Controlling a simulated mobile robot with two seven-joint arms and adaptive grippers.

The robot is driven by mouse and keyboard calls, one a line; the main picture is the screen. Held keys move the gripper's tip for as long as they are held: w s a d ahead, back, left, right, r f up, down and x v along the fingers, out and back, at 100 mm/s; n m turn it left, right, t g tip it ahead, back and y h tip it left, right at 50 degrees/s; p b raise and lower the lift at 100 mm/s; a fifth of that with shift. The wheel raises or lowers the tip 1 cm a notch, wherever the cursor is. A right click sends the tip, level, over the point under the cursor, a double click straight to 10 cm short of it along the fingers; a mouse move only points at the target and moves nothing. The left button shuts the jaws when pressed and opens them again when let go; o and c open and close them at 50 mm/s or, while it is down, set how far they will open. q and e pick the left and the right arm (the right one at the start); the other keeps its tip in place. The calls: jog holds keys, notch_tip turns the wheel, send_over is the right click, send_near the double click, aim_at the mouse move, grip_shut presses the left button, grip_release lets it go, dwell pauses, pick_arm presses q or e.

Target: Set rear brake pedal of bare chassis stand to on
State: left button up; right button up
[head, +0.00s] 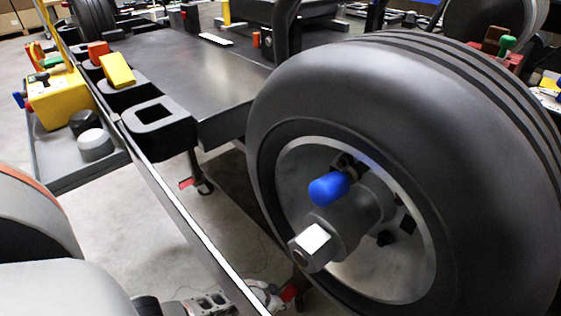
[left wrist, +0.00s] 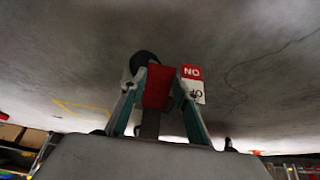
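A red brake pedal (left wrist: 157,87) is between the fingers of my left gripper (left wrist: 159,76) in the left wrist view. The fingers are drawn in and the pedal fills the gap. A dark caster wheel (left wrist: 144,62) is just beyond it. A red and white label (left wrist: 192,82) reading ON and partly hidden OFF, upside down, is to the right. In the head view the gripper is low at the bottom edge, next to a red pedal (head: 290,293). The pedal's on or off position cannot be told. A second red pedal (head: 186,183) is at another caster further back. My right gripper is not in view.
A large tyre (head: 300,95) with a blue-capped part (head: 328,188) fills the right. A long dark rail (head: 165,200) crosses above the gripper. A yellow box (head: 62,98) stands on a grey tray at the left. Bare floor (head: 140,215) is around the gripper.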

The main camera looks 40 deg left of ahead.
pick_arm(q)
jog(key=o, duration=0.4)
jog(key=shift+s+f, duration=0.1)
jog(key=shift+f, duration=0.05)
jog(key=shift+o, duration=0.2)
jog(key=v, duration=1.2)
dwell(0.4)
